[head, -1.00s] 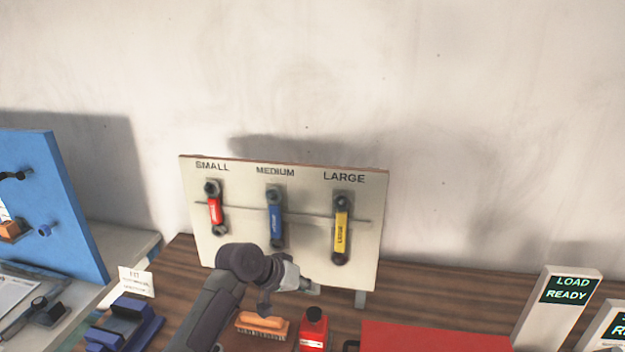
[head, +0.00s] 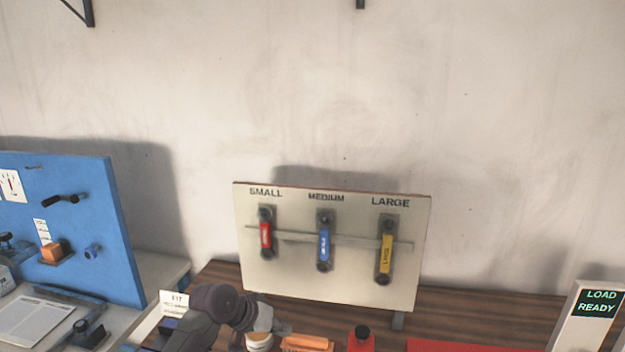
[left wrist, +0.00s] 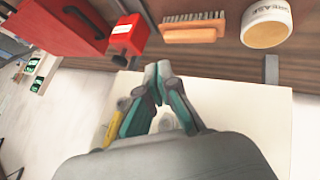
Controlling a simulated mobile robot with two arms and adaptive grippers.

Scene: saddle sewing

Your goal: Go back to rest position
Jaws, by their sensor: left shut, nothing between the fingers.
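My left gripper (left wrist: 157,82) is shut and empty in the left wrist view. Its fingertips meet in front of the pale tool board (left wrist: 250,115), with no object between them. In the head view my left arm comes in at the bottom, below the board (head: 340,285), and its fingertips cannot be made out. The board stands upright and carries a red SMALL tool (head: 265,236), a blue MEDIUM tool (head: 324,244) and a yellow LARGE tool (head: 386,254). My right gripper is not in view.
A blue pegboard (head: 105,230) stands left. A LOAD READY sign (head: 598,303) stands right.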

